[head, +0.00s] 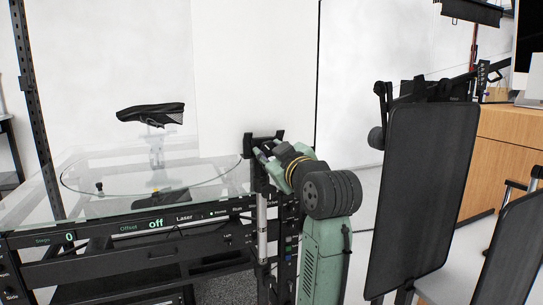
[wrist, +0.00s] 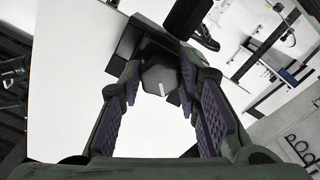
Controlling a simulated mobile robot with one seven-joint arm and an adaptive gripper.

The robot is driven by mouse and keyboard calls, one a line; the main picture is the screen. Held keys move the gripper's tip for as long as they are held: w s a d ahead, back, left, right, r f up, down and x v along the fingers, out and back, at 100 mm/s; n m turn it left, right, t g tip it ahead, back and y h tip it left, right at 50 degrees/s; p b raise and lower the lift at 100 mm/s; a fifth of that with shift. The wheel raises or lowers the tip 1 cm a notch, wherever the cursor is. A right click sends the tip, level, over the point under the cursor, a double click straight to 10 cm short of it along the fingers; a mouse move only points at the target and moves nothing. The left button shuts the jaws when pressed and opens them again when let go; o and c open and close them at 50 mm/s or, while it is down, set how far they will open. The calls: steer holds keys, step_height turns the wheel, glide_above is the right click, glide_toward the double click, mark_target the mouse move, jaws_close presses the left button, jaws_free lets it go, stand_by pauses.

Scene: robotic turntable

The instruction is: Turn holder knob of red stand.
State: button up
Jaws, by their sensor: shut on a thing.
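A black holder (head: 249,136) tops an upright post (head: 262,215) at the right front of the turntable. No red shows on this stand in either view. My gripper (head: 266,153) reaches the holder from the right, and its fingers hide the knob in the head view. In the wrist view, a dark faceted knob (wrist: 158,74) with a short white mark on its face sits between the fingertips. My gripper (wrist: 160,80) is shut on the knob, with one purple-padded finger on each side. The holder's dark body lies behind the knob.
A glass turntable (head: 90,182) carries a dark shoe (head: 150,113) raised on a clear support. A black control panel (head: 120,232) runs along its front. A dark upright panel (head: 420,190) stands right of my arm, with a wooden cabinet (head: 510,130) behind.

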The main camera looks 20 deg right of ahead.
steer(key=shift+d+n+b, duration=0.1)
steer(key=shift+n+b, duration=0.8)
steer(key=shift+n, duration=2.9)
steer(key=o, duration=1.1)
steer(key=shift+o, duration=0.2)
steer(key=shift+r, duration=0.1)
steer(key=s, duration=1.2)
steer(key=shift+d, duration=0.1)
